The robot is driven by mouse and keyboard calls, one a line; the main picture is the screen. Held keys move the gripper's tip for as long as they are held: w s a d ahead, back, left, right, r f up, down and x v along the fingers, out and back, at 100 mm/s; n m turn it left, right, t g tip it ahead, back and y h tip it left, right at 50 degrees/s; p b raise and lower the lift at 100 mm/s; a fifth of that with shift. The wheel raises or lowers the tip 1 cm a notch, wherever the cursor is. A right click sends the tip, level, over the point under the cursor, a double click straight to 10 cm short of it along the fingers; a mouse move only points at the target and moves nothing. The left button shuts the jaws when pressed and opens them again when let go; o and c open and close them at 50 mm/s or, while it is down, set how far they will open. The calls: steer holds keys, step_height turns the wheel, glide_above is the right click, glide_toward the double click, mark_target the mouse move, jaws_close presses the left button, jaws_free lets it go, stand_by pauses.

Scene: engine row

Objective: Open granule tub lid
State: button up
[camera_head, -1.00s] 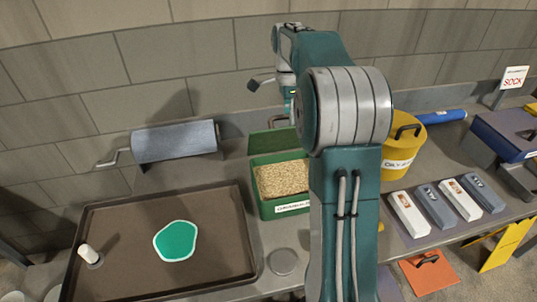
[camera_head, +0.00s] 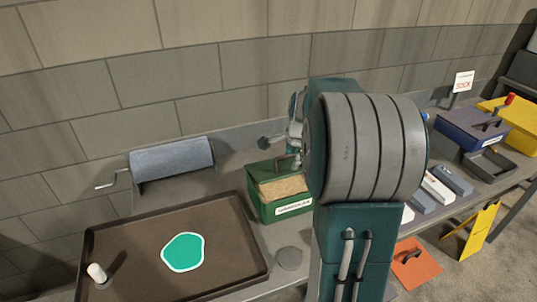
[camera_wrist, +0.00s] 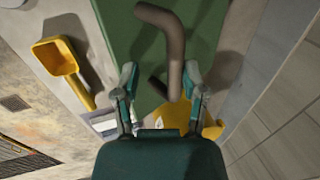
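The green granule tub (camera_head: 262,210) stands on the bench right of the tray, with pale granules (camera_head: 285,187) showing inside. Its green lid (camera_head: 262,173) is raised off part of the opening at the tub's back, and the granules show in front of it. In the wrist view the lid (camera_wrist: 205,25) fills the top middle, with its bent brown handle (camera_wrist: 172,40). My gripper (camera_wrist: 160,75) is open, its two fingers apart on either side of the handle's lower end. I see no firm contact.
A dark tray (camera_head: 120,235) with a green patch (camera_head: 183,251) lies left of the tub. A grey roll (camera_head: 172,158) stands behind it. A round grey disc (camera_head: 289,259) lies in front of the tub. A yellow scoop (camera_wrist: 58,58) shows left in the wrist view.

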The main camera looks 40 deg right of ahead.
steer(key=shift+s+a+r, duration=0.1)
steer(key=shift+s+a, duration=0.05)
steer(key=shift+s, duration=0.1)
steer(key=d+v, duration=0.1)
steer(key=v, duration=0.9)
steer(key=s+a+r+n, duration=0.1)
steer(key=s+a+n, duration=0.1)
steer(key=a, duration=0.3)
steer(key=s+a+n, duration=0.1)
steer(key=a+n, duration=0.2)
steer(key=a, duration=0.3)
steer(key=shift+s+a+r+n+t, duration=0.15)
steer(key=shift+s+r+n+t, duration=0.25)
steer(key=shift+c, duration=0.3)
